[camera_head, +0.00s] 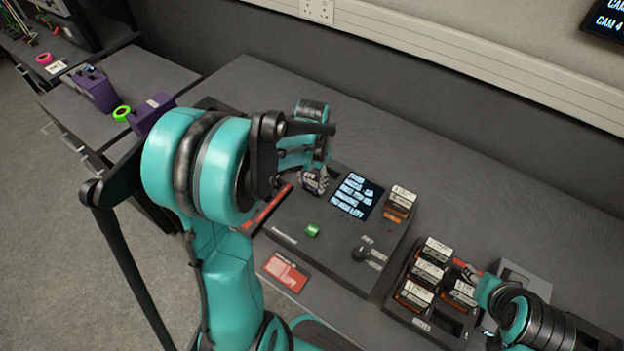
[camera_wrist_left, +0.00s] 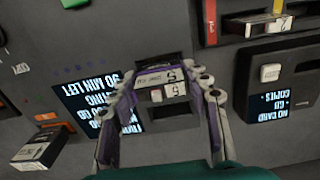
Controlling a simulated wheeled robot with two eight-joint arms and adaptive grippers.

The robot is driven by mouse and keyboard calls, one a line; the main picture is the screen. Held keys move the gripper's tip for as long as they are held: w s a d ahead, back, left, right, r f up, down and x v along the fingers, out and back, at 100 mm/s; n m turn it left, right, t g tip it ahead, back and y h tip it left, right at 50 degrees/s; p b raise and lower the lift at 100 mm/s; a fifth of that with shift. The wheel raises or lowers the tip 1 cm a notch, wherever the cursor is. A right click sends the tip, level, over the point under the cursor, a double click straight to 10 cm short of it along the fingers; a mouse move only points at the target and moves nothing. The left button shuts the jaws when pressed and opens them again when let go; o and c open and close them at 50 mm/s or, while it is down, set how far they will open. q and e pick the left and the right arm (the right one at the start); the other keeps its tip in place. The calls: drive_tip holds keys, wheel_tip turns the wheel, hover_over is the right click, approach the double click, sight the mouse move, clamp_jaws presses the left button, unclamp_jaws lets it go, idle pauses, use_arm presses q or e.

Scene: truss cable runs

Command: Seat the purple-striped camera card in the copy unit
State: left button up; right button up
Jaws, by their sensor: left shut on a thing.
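My left gripper (camera_head: 315,178) is shut on a card (camera_head: 314,186) above a dark unit (camera_head: 285,225) with a lit screen (camera_head: 357,195). In the left wrist view, the card (camera_wrist_left: 160,78) has a white label and purple edging between the fingers (camera_wrist_left: 165,108). A dark opening lies behind it; I cannot tell whether the card is in it. A second screen (camera_wrist_left: 268,107), upside down in the left wrist view, seems to read "NO CARD" and "COPIES", so its unit looks like the copy unit. My arm blocks that area in the head view. My right gripper's fingers do not show.
Orange-striped cards (camera_head: 400,203) stand at the unit's right end. A tray (camera_head: 424,322) with several cards is farther right, near my right arm. A green button (camera_head: 312,230) and black knob (camera_head: 360,253) rise from the unit. The back of the desk is clear.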

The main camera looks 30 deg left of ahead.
use_arm(q)
drive_tip(key=shift+f+b, duration=0.6)
drive_tip(key=shift+f, duration=0.1)
idle(0.5)
idle(0.3)
drive_tip(key=o, duration=1.6)
drive_tip(key=shift+c, duration=0.2)
drive_tip(key=shift+r+p, duration=2.95)
drive_tip(key=shift+r, duration=0.9)
